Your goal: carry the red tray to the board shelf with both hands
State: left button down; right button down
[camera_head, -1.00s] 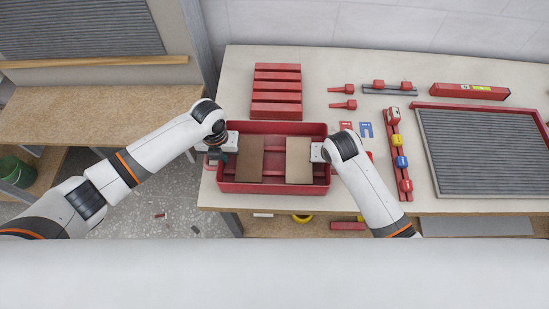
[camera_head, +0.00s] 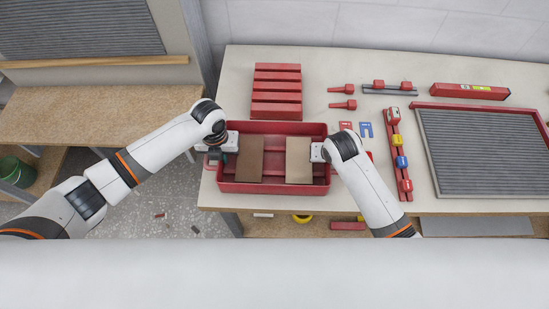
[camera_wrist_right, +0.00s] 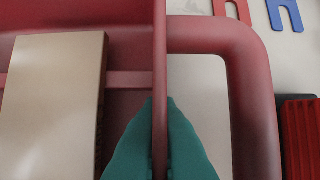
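The red tray (camera_head: 283,188) stands on the pale worktop at its front left, with two flat brown boards inside, a left one (camera_head: 249,158) and a right one (camera_head: 299,160). My left gripper (camera_head: 214,156) is at the tray's left end wall; its fingers are mostly hidden under the wrist. My right gripper (camera_head: 318,153) is at the right end. In the right wrist view its teal fingertips (camera_wrist_right: 159,104) are closed on either side of a thin red tray wall (camera_wrist_right: 159,60). A chipboard shelf (camera_head: 95,115) is at the left.
A ribbed red block (camera_head: 276,92) stands just behind the tray. Red handles, a rail with coloured clamps (camera_head: 399,155) and a grey ribbed panel in a red frame (camera_head: 480,152) lie to the right. A floor gap separates shelf and worktop; a green bucket (camera_head: 15,171) is at far left.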

pick_arm(q)
jog(key=shift+w+r, duration=0.1)
jog(key=shift+r, duration=0.05)
pick_arm(e)
jog(key=shift+r, duration=0.15)
